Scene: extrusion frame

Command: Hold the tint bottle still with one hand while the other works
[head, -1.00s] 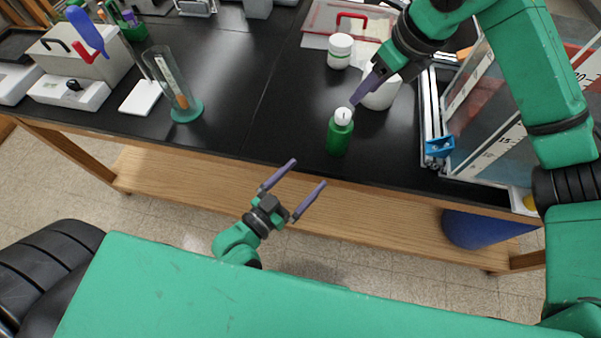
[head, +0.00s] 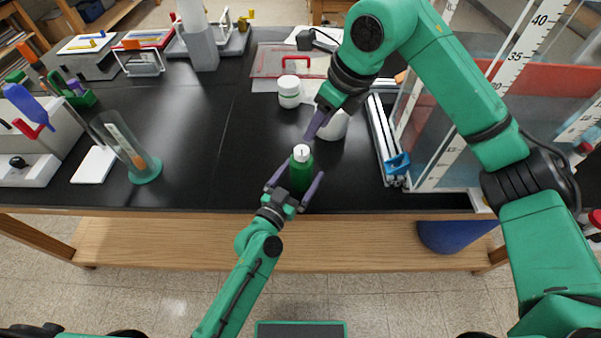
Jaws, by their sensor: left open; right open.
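The tint bottle (head: 302,173) is green with a white cap (head: 301,153) that carries a small dark mark. It stands upright on the black bench near its front edge. My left gripper (head: 294,181) is open, with one purple finger on each side of the bottle's lower body. I cannot tell whether the fingers touch it. My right gripper (head: 318,122) is just above and behind the cap, its purple fingers pointing down at it. Its fingers overlap in this view, so the gap between them is hidden.
A white jar (head: 290,91) and a white cup (head: 334,124), partly hidden by my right gripper, stand behind the bottle. Metal rails with a blue clamp (head: 397,164) and a clear scaled tank (head: 455,150) are to the right. A glass cylinder (head: 127,146) stands left; bench between is clear.

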